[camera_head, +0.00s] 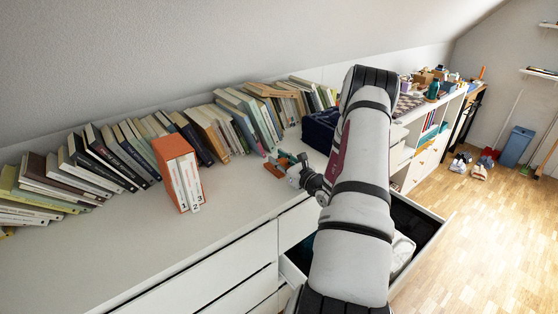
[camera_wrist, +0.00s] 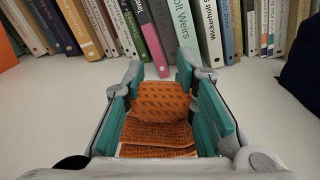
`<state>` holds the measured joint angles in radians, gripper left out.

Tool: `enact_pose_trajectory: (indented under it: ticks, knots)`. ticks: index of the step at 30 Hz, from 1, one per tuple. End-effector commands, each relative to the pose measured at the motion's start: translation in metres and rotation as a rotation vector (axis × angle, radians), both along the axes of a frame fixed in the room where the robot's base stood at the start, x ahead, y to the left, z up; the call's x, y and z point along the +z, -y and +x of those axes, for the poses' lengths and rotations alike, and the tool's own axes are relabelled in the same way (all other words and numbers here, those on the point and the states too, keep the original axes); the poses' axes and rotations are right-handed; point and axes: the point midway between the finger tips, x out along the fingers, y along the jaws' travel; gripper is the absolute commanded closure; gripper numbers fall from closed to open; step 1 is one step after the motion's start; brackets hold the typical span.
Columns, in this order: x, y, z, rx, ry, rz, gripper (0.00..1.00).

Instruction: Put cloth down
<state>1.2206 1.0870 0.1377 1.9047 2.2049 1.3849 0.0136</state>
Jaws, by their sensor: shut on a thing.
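An orange patterned cloth (camera_wrist: 166,100) lies folded between the teal-padded fingers of my gripper (camera_wrist: 159,76), which is shut on it. In the head view, the cloth (camera_head: 273,170) shows as a small orange patch at the fingertips of my gripper (camera_head: 283,162), low over the white dresser top (camera_head: 235,190). I cannot tell whether the cloth touches the surface. My gripper points toward the row of books at the back.
A row of leaning books (camera_head: 130,150) lines the wall. An orange book box (camera_head: 178,170) stands left of my gripper, a dark blue box (camera_head: 320,128) to its right. A drawer (camera_head: 432,240) hangs open below my arm. The dresser top at front left is clear.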

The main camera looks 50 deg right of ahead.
Motion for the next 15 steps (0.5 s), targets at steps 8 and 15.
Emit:
enact_pose_trajectory:
  ticks: [8, 15]
  knots:
    - [-0.0015, 0.0003, 0.0, 0.0, 0.001, -0.001, 0.88]
    - [-0.002, 0.0002, -0.0003, 0.0, 0.0, -0.001, 0.54]
